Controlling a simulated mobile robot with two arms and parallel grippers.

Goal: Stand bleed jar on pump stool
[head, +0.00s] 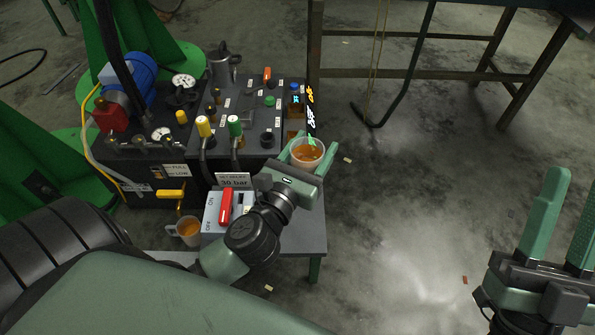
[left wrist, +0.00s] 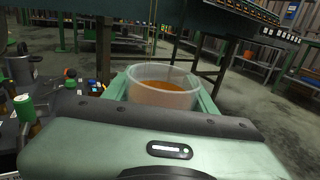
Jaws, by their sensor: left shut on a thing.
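The bleed jar (head: 307,152) is a clear round jar with orange liquid. My left gripper (head: 308,150) is shut on it, one green finger on each side, and the jar looks upright. It also shows between the fingers in the left wrist view (left wrist: 162,88). The pump stool (head: 312,236) has a grey top and green legs, and my left arm covers much of it. The jar is at the far end of the stool in the head view; its base is hidden, so I cannot tell whether it touches the top. My right gripper (head: 551,215) is open and empty at the lower right.
The pump unit (head: 160,150) with gauges, valves and knobs stands left of the jar. An on/off switch box with a red lever (head: 226,206) and a "30 bar" sign (head: 234,181) are by my left arm. Another cup (head: 187,232) holds orange liquid. Floor to the right is open.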

